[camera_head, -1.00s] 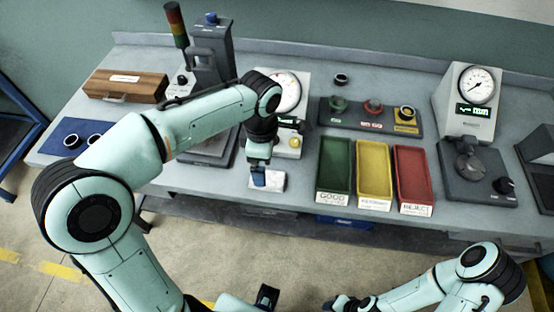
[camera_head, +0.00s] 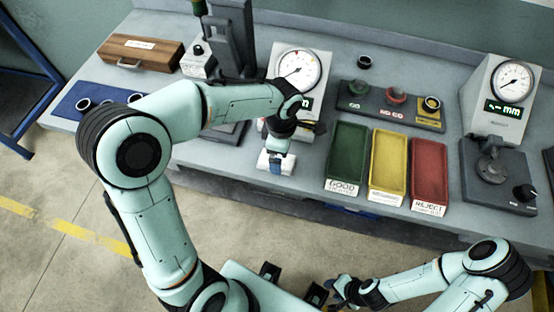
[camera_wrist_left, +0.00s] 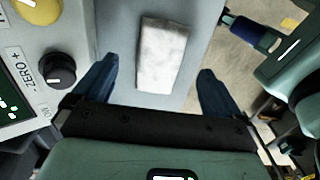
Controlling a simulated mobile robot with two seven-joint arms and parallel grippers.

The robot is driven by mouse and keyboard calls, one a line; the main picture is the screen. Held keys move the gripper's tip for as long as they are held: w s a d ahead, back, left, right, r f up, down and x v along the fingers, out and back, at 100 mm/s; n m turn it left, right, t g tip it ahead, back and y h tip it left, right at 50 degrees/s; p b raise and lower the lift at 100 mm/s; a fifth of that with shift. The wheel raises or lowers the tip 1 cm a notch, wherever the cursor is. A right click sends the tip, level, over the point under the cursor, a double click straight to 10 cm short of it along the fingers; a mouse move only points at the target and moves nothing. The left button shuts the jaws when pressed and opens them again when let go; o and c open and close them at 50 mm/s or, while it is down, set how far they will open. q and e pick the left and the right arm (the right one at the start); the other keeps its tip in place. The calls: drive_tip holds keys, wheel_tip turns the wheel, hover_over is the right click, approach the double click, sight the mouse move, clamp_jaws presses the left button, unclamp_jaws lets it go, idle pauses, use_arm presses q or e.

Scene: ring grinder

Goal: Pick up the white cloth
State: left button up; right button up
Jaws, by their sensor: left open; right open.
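The white cloth (camera_wrist_left: 162,54) is a small folded rectangle lying flat near the front edge of the grey workbench. In the head view the cloth (camera_head: 286,166) is partly hidden by my left gripper (camera_head: 276,164), which is over it. In the left wrist view my left gripper (camera_wrist_left: 158,85) has its two blue fingers wide apart. The cloth shows between and ahead of the fingertips, and nothing is held. My right gripper (camera_head: 335,292) is low at the bottom of the head view, away from the bench; its fingers are too small to make out clearly.
A dial gauge (camera_head: 298,75) stands just behind the cloth; its black ZERO knob (camera_wrist_left: 57,70) is close to my left finger. Green (camera_head: 347,152), yellow (camera_head: 389,162) and red (camera_head: 429,172) trays lie to the right. A wooden box (camera_head: 140,52) is at the far left.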

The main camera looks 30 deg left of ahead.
use_arm(q)
wheel_tip(320, 180, down, 4)
drive_tip(key=shift+r, duration=0.15)
drive_tip(key=c, duration=1.1)
drive_tip(key=shift+r, duration=0.1)
wheel_tip(320, 180, up, 20)
drive_tip(key=shift+f+p, duration=0.1)
drive_tip(key=shift+p, duration=1)
use_arm(e)
drive_tip(key=w+r, duration=0.2)
drive_tip(key=r, duration=0.1)
drive_tip(key=shift+w, duration=0.15)
use_arm(q)
drive_tip(key=shift+o, duration=0.3)
